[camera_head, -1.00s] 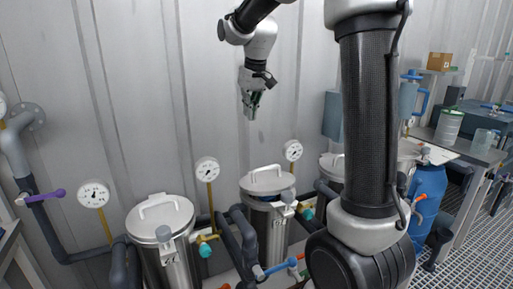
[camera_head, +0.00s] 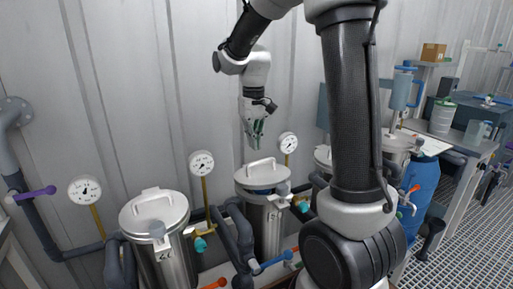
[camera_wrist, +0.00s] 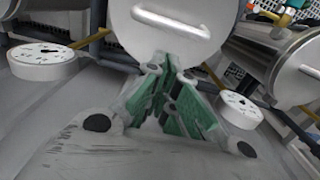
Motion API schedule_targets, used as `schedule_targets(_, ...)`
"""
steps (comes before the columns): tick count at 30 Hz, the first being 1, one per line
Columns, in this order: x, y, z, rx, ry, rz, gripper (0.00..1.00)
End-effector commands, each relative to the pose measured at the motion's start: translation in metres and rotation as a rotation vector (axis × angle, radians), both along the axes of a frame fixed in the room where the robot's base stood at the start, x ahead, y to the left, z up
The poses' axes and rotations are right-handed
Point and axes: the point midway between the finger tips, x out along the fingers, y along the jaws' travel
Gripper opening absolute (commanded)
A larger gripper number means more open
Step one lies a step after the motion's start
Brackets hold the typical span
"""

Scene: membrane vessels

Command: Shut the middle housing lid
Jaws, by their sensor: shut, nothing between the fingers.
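The middle housing (camera_head: 268,228) is a steel cylinder with a round lid (camera_head: 250,181) that has a white bar handle. The lid sits slightly tilted, with a blue strip showing under its edge. My gripper (camera_head: 256,146) hangs just above and behind this lid, fingers pointing down. In the wrist view the lid (camera_wrist: 170,42) fills the top centre, its handle at the upper edge. My green-padded fingers (camera_wrist: 175,100) are closed together and empty, at the lid's edge. I cannot tell whether they touch it.
A left housing (camera_head: 170,255) has its lid on. Another housing (camera_head: 322,158) is partly hidden behind my arm. Gauges (camera_head: 202,164) and (camera_head: 288,143) stand on stems beside the middle housing. A blue-handled valve (camera_head: 272,264) is at its front. A blue barrel (camera_head: 424,195) stands right.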

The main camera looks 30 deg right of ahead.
Motion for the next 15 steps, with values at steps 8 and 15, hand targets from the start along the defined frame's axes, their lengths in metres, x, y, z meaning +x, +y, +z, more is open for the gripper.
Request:
schedule_targets(8, -0.017, 0.000, -0.015, 0.000, -0.002, 0.000, 0.00)
schedule_targets(15, -0.017, 0.000, -0.016, 0.000, -0.002, 0.000, 0.00)
